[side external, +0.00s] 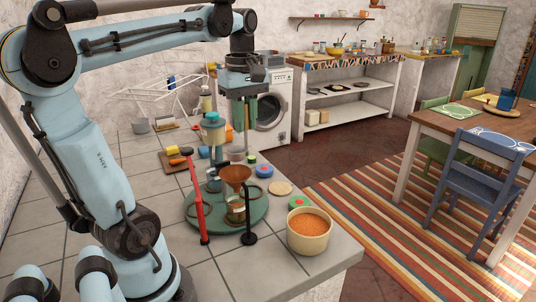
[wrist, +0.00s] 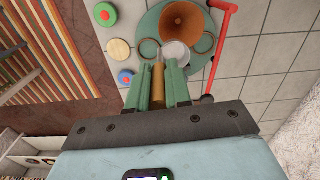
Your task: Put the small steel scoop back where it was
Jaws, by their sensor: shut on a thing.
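The small steel scoop shows as a pale round bowl (wrist: 175,53) with a brown handle (wrist: 158,82) in the wrist view. My gripper (wrist: 159,74) is shut on the handle between its two green fingers. In the side view my gripper (side external: 239,135) points down over the counter and the scoop's grey bowl (side external: 236,154) hangs just above and behind the copper funnel (side external: 236,173). The funnel stands over a round green base (side external: 258,218). I cannot tell whether the scoop touches anything below it.
A red upright rod (side external: 197,205) and a black stand (side external: 249,222) flank the funnel. A bowl of orange grains (side external: 310,224) stands near the counter's front edge. A blue lid (side external: 264,170), a green lid (side external: 299,202) and a wooden disc (side external: 281,188) lie nearby.

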